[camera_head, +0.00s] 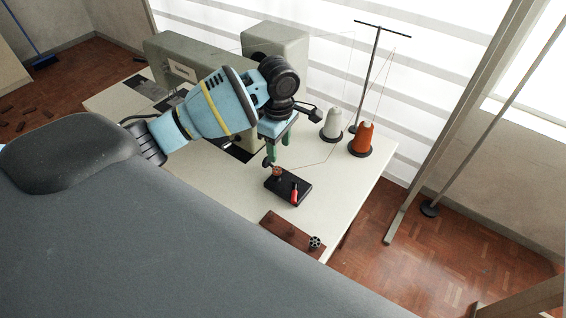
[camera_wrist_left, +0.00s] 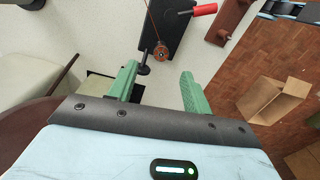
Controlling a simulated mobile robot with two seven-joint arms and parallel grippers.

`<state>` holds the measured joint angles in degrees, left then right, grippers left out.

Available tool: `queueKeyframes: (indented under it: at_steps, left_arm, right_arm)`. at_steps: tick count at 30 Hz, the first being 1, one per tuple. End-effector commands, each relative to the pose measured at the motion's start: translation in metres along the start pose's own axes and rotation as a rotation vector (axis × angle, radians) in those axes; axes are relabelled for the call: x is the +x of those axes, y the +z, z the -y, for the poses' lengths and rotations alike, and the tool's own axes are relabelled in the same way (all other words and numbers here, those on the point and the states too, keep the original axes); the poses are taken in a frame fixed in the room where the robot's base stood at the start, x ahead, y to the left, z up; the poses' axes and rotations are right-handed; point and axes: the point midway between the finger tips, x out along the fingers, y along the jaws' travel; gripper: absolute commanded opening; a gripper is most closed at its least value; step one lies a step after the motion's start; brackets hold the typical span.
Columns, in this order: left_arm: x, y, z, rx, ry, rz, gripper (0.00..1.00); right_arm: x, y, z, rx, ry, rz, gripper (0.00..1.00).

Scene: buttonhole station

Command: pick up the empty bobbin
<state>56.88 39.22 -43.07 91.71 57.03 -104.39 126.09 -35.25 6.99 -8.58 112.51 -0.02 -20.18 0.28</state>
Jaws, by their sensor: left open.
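A dark bobbin with holes in its face, which looks empty (camera_head: 315,242), sits at the right end of a brown wooden board (camera_head: 275,228) near the table's front edge. My right gripper is out of view.
A sewing machine (camera_head: 195,62) stands behind my left arm. White (camera_head: 332,125) and orange (camera_head: 362,138) thread cones and a thread stand (camera_head: 374,65) are at the back right. The white table (camera_head: 340,180) is clear right of the winder.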

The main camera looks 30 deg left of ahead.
Motion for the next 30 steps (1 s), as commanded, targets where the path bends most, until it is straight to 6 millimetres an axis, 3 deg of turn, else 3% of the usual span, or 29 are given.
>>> queueKeyframes:
  at_steps: [9, 16, 24, 30]
  left_arm:
    - [0.025, -0.001, 0.000, 0.002, -0.002, 0.000, 0.50]
    - [0.032, -0.002, 0.000, 0.001, 0.001, 0.000, 0.50]
    - [0.069, -0.006, 0.001, 0.003, -0.001, 0.000, 0.50]
    - [0.079, -0.006, 0.001, 0.003, 0.003, 0.000, 0.50]
  right_arm:
    - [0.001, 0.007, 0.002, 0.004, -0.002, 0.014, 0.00]
    - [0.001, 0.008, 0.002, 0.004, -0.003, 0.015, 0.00]
    - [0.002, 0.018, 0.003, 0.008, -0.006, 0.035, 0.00]
    - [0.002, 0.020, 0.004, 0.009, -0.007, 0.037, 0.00]
